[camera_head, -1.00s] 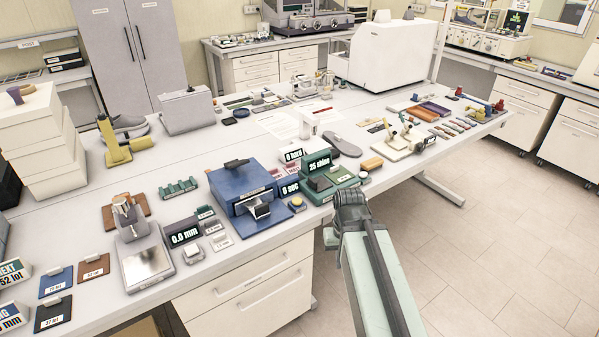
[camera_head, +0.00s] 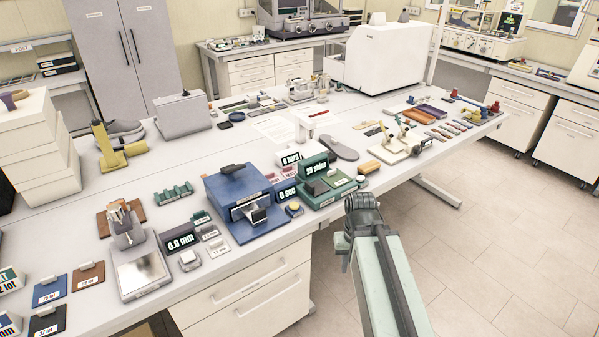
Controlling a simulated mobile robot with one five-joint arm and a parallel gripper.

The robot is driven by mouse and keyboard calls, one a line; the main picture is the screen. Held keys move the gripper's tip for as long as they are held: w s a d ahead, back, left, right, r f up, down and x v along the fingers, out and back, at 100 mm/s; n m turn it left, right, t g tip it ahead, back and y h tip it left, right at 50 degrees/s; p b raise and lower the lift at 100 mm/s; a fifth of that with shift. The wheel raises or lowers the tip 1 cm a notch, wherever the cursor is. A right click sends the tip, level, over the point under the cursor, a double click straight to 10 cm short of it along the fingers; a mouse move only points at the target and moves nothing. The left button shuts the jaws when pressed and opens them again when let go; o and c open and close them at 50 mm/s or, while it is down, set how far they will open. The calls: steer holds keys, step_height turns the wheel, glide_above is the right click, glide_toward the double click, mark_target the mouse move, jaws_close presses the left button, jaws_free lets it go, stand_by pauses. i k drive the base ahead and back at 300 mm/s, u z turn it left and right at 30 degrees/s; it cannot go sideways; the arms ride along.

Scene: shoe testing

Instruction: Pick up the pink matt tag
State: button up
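Small pinkish tags (camera_head: 288,172) lie on the table between the blue press-like device (camera_head: 228,205) and the green device (camera_head: 325,190) with number displays. Their lettering is too small to read, so I cannot tell which one is the matt tag. The displays partly hide them. My gripper (camera_head: 362,206) is at the far end of my pale green arm, in front of the table's front edge and to the right of the green device. It is well apart from the tags. Its fingers are not clear enough to show whether they are open.
The white table (camera_head: 215,150) is crowded along its front edge. A scale (camera_head: 142,272) stands at the left, and a grey shoe sole (camera_head: 338,148) and a cream stand (camera_head: 398,148) lie to the right. The floor (camera_head: 480,250) at the right is clear.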

mark_target(287, 171)
steer(key=z, duration=1.65)
steer(key=i, duration=1.95)
steer(key=u, duration=4.4)
steer(key=i, duration=1)
steer(key=u, duration=0.05)
